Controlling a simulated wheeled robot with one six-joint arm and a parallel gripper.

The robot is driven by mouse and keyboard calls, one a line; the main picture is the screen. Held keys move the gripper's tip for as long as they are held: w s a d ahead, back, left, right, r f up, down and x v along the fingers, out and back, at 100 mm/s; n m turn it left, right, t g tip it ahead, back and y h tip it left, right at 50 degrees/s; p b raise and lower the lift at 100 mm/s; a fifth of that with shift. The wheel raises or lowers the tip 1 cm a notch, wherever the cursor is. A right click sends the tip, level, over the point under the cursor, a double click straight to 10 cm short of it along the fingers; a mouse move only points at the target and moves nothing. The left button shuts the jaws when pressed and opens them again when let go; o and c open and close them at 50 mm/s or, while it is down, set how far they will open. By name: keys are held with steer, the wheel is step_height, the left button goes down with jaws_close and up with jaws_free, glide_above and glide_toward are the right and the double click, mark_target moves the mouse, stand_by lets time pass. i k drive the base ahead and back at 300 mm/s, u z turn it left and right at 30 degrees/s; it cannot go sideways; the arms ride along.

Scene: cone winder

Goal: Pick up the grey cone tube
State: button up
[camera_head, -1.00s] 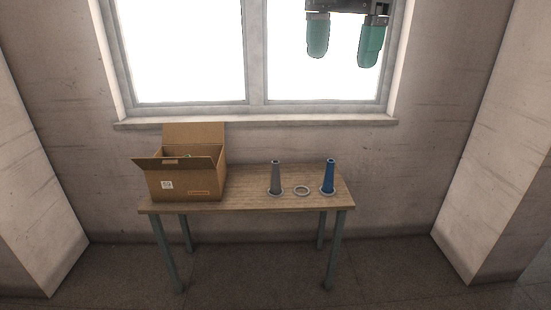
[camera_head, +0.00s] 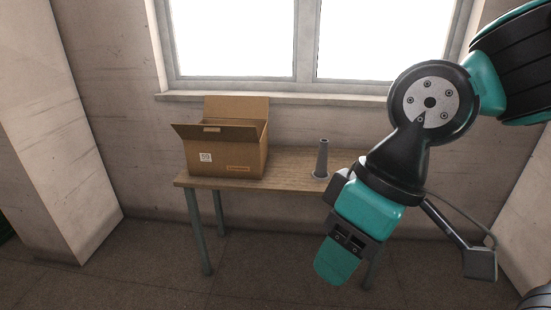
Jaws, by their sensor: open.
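The grey cone tube (camera_head: 322,160) stands upright on the table (camera_head: 290,178), its narrow end up and its base in a pale ring. It is in full view, just left of my arm. My gripper (camera_head: 339,246) hangs nearer the camera, below and right of the tube in the picture, apart from it. It is open and I see nothing in it. One teal finger shows clearly; the other is mostly hidden. The blue cone tube and the empty ring on the table's right part are hidden behind my arm.
An open cardboard box (camera_head: 228,152) with raised flaps stands on the table's left part. The tabletop between box and grey tube is clear. A window (camera_head: 312,85) and its sill are behind. A wall pillar (camera_head: 65,140) stands at the left.

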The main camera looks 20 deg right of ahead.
mark_target(321, 170)
steer(key=u, duration=0.45)
steer(key=i, duration=1.75)
steer(key=z, duration=1.05)
steer(key=i, duration=0.7)
steer(key=z, duration=0.7)
